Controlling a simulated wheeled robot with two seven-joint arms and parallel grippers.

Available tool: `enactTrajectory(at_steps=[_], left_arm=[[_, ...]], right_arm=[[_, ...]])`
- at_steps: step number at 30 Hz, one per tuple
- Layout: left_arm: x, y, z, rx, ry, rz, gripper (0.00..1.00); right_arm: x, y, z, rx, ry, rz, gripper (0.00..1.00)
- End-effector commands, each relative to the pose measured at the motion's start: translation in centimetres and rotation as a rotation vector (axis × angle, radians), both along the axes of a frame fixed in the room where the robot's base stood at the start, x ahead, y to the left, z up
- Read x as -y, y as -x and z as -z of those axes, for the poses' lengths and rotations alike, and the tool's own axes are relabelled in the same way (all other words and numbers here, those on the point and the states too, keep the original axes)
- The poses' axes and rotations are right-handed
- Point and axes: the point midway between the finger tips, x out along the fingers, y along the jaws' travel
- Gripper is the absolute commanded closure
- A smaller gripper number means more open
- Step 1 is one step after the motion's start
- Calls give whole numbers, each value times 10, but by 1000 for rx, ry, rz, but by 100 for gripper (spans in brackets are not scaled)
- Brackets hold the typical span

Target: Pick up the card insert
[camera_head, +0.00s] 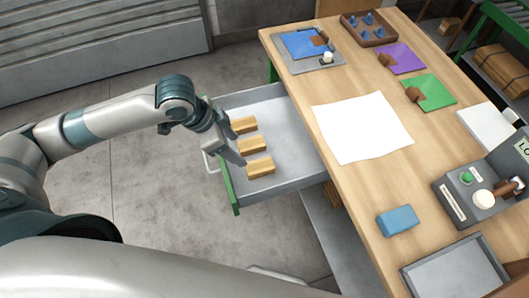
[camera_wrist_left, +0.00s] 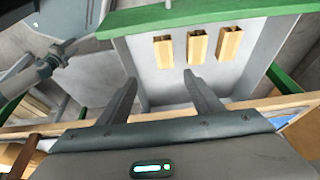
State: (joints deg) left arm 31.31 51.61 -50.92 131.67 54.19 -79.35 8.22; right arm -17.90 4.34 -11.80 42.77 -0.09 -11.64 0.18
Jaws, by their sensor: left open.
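Three tan, folded-looking pieces, which look like card inserts, lie in a row in the open grey drawer (camera_head: 288,168): the far one (camera_head: 243,125), the middle one (camera_head: 251,144) and the near one (camera_head: 261,166). In the left wrist view they show as a left (camera_wrist_left: 163,50), a middle (camera_wrist_left: 197,47) and a right one (camera_wrist_left: 229,42). My left gripper (camera_head: 236,152) is open and empty over the drawer's front side, close to the pieces. In the left wrist view its fingers (camera_wrist_left: 160,80) are apart, with nothing between them. My right gripper is not in view.
The drawer's green front (camera_head: 229,190) and handle face left. On the wooden table are a white sheet (camera_head: 362,127), a blue block (camera_head: 398,220), a grey tray (camera_head: 455,270), a control box (camera_head: 482,195), and purple (camera_head: 402,57) and green (camera_head: 430,91) plates.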

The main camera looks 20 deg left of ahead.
Motion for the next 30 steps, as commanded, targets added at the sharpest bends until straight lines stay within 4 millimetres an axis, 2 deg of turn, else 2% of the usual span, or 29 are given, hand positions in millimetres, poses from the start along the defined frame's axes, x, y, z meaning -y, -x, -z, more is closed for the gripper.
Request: enactTrajectory(at_steps=[3,17,23,30], left_arm=[[-4,0,-1,-7,-6,0,41],[-3,-1,1,-7,-5,-1,41],[3,-5,19,-9,-5,-1,41],[17,-14,57,-9,-5,-1,41]], right_arm=[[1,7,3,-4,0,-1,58],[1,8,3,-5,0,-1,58],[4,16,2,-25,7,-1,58],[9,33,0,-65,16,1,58]])
